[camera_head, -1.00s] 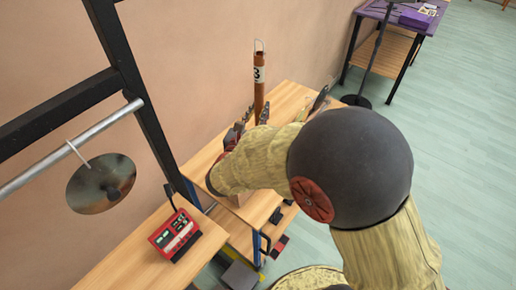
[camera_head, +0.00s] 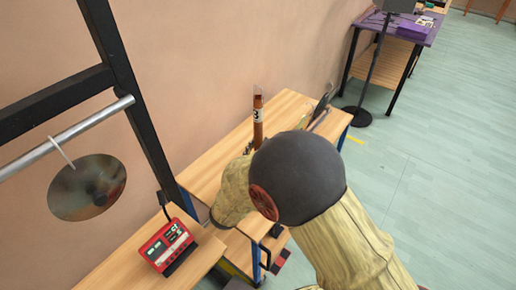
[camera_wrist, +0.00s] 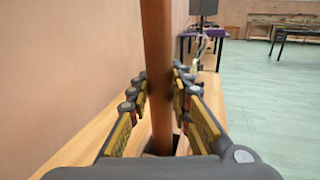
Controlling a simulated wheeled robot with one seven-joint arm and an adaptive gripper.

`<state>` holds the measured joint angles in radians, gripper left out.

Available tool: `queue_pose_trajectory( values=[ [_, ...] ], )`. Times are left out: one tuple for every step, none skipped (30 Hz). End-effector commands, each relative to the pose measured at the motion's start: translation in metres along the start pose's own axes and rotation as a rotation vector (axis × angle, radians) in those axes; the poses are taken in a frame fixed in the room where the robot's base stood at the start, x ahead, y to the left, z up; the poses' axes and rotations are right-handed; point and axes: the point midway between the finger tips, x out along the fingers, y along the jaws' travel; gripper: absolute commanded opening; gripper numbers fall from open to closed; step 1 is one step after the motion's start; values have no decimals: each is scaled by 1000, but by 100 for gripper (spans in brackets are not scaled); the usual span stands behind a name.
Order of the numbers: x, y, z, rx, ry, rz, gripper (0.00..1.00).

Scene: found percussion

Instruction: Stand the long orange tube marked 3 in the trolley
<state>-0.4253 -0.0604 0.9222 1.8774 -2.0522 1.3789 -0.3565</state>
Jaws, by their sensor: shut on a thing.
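The long orange tube (camera_head: 258,128) stands about upright, with a white label marked 3 near its top and a small wire loop above. It also fills the middle of the wrist view (camera_wrist: 158,40). My gripper (camera_wrist: 160,88) is shut on the tube, with fingers on both sides. In the head view my arm mostly hides the gripper. The trolley (camera_head: 286,106) has a light wooden top and blue legs. The tube's lower part reaches a dark gap in the wood in the wrist view; I cannot tell how deep it goes.
A hanging metal disc (camera_head: 87,187) and a dark frame (camera_head: 135,95) stand at the left. A red device (camera_head: 168,246) sits on a nearer wooden table. Flat dark things (camera_head: 322,104) stand at the trolley's right end. A purple table (camera_head: 400,28) is behind. Floor at right is clear.

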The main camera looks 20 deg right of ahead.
Motion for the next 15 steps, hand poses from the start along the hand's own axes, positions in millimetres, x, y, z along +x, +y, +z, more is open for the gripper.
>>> queue_pose_trajectory(
  values=[
    [0,1,3,4,-4,0,0],
    [0,1,3,4,-4,0,0],
    [0,1,4,4,-4,0,0],
    [0,1,4,4,-4,0,0],
    [0,1,4,4,-4,0,0],
    [0,1,3,3,-4,0,0],
    [0,1,3,3,-4,0,0],
    [0,1,2,3,-4,0,0],
    [0,1,0,3,-4,0,0],
    [0,1,0,3,-4,0,0],
    [0,0,-1,2,-2,0,22],
    [0,0,-1,2,-2,0,24],
    [0,0,-1,2,-2,0,25],
    [0,0,-1,2,-2,0,27],
    [0,0,-1,2,-2,0,29]
  ],
)
